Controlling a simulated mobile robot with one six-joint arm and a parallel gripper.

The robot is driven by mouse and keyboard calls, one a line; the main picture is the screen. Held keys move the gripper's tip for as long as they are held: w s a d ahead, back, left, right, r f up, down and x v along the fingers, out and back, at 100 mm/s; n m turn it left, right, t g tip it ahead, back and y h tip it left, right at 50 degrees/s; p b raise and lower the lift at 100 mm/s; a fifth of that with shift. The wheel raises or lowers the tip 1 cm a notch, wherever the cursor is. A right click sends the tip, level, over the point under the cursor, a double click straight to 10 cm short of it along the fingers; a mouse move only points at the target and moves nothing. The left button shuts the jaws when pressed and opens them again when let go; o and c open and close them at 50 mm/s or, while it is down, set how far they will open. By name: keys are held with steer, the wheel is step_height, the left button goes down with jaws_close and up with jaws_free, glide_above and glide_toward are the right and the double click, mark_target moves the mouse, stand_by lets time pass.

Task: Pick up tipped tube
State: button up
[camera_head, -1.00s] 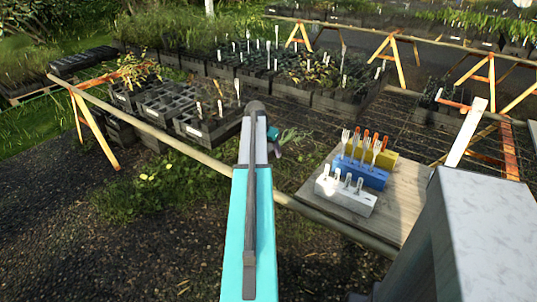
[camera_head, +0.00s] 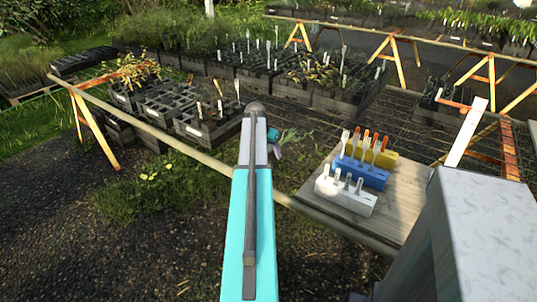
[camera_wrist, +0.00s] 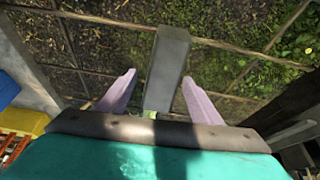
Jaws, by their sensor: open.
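My gripper (camera_head: 277,151) hangs beyond the near rail of the mesh bench, left of the tube racks, mostly hidden by my arm. In the wrist view its two lilac fingers (camera_wrist: 159,78) stand apart with no tube seen between them. A white rack (camera_head: 346,198), a blue rack (camera_head: 362,174) and a yellow rack (camera_head: 385,158) stand on a wooden board, with several upright tubes in the white and blue ones. In the wrist view, yellow and blue blocks show at the left edge. I cannot make out a tipped tube in either view.
A grey bar (camera_wrist: 167,70) shows between the fingers in the wrist view; how far off it is I cannot tell. The wooden board (camera_head: 405,195) lies right of my gripper. Black plant trays (camera_head: 207,130) stand at the left. Open mesh lies behind the racks.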

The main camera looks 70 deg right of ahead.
mark_target(271, 147)
steer(key=c, duration=1.3)
steer(key=shift+o, duration=0.2)
steer(key=shift+r, duration=0.1)
steer(key=shift+r, duration=0.75)
step_height(271, 147, up, 2)
steer(key=shift+r, duration=0.25)
steer(key=s+a+r+b, duration=0.1)
steer(key=s+a, duration=1)
steer(key=shift+s+a+r+b, duration=0.15)
steer(key=shift+s+b, duration=0.05)
steer(key=shift+b, duration=0.1)
